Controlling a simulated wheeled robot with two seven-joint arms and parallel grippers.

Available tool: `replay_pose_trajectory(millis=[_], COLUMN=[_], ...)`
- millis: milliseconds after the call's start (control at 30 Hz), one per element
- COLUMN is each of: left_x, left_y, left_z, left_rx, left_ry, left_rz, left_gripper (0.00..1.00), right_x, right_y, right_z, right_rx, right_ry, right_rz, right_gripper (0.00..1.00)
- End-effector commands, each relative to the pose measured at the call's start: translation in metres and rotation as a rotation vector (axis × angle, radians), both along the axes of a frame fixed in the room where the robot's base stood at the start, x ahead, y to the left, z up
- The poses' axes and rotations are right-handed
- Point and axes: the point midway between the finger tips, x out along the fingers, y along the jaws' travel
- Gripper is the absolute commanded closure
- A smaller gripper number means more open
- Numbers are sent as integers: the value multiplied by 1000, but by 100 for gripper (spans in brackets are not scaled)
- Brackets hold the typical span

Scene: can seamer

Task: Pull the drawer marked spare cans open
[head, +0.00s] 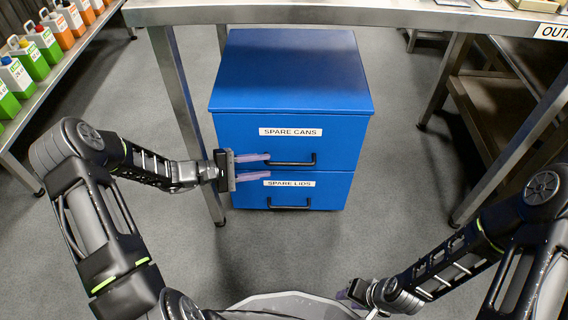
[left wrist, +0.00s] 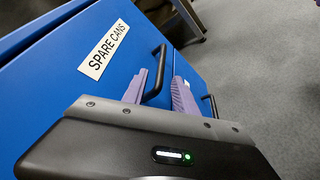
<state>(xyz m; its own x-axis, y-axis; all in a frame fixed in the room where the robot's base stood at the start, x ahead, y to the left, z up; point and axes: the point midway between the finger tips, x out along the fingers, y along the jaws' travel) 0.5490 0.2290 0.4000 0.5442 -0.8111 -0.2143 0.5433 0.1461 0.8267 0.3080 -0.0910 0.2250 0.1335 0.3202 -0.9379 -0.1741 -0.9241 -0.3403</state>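A blue cabinet (head: 290,72) has two drawers. The upper drawer (head: 340,140) bears the label SPARE CANS and looks flush with the cabinet. Its black bar handle (head: 300,163) is also in the left wrist view (left wrist: 157,72). My left gripper (head: 269,166) is in front of the drawer at the handle's left end, its purple fingers apart, one above and one below the bar's level. In the left wrist view, the handle shows between the fingers; I see no clear contact. My right gripper (head: 350,294) is low near my base, far from the cabinet, its fingers mostly hidden.
The lower drawer (head: 335,186), labelled SPARE LIDS, is shut and has a similar handle (head: 290,204). A steel table (head: 350,14) stands over the cabinet, with a leg (head: 185,110) at left. A shelf with bottles (head: 45,85) is at far left. The floor before the cabinet is clear.

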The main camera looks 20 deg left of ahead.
Motion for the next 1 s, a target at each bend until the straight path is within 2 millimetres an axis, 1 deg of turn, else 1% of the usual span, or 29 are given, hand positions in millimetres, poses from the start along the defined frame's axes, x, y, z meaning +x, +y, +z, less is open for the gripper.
replay_pose_trajectory(millis=[300, 400, 500, 833, 1000], left_x=[24, 32, 36, 38, 38], left_y=[-39, -49, -56, -59, -58], left_z=[-13, -16, -17, -16, -16], left_rx=[0, 0, 0, 1, 1], left_ry=[1, 0, 1, 1, 1], left_rz=[-4, -4, -3, -2, -2], left_gripper=[66, 66, 66, 67, 80], right_x=[3, 4, 4, 4, 4], right_y=[1, 0, 0, 0, 0], right_z=[-20, -23, -25, -24, -24], right_rx=[-1, 0, 0, 1, 1], right_ry=[-7, -8, -9, -8, -8], right_rz=[-4, -4, -5, -5, -5], right_gripper=[64, 64, 64, 64, 64])
